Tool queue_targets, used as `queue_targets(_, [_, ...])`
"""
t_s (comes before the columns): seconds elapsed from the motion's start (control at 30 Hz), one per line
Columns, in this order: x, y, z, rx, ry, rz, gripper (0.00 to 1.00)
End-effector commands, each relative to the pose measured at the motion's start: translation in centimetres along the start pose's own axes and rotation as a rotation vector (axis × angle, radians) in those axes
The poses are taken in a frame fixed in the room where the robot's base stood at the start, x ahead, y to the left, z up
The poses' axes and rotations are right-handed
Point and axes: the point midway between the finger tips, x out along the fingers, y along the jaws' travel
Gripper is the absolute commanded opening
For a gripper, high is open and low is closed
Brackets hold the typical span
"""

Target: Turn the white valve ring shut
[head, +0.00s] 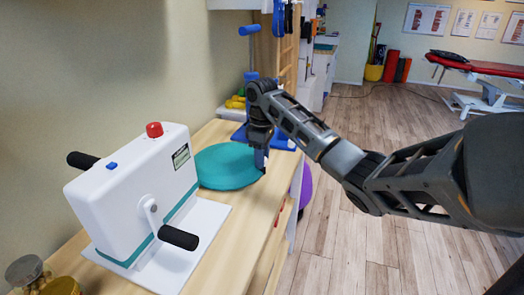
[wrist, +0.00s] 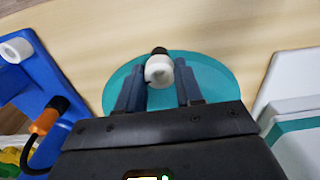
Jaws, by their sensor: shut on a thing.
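The white valve ring (wrist: 159,71) sits on a short black stem at the rim of the teal round cushion (wrist: 215,85), seen in the wrist view. My gripper (wrist: 160,68) has one dark finger on each side of the ring and is shut on it. In the head view my gripper (head: 260,160) points down at the right edge of the teal cushion (head: 220,168). The ring is hidden behind the fingers there.
A white hand-crank machine (head: 135,190) stands on the wooden bench (head: 245,215), left of the cushion. A blue tray (wrist: 40,75) with a white ring-shaped part and an orange-collared cable lies on the other side. Yellow dumbbells (head: 236,103) lie further back.

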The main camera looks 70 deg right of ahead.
Motion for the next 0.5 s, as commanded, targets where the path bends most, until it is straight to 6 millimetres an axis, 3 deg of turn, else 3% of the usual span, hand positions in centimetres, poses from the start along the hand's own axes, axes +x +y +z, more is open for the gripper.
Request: queue_targets(0.5, [-0.43, -0.18, -0.05, 0.427, -0.002, -0.003, 0.05])
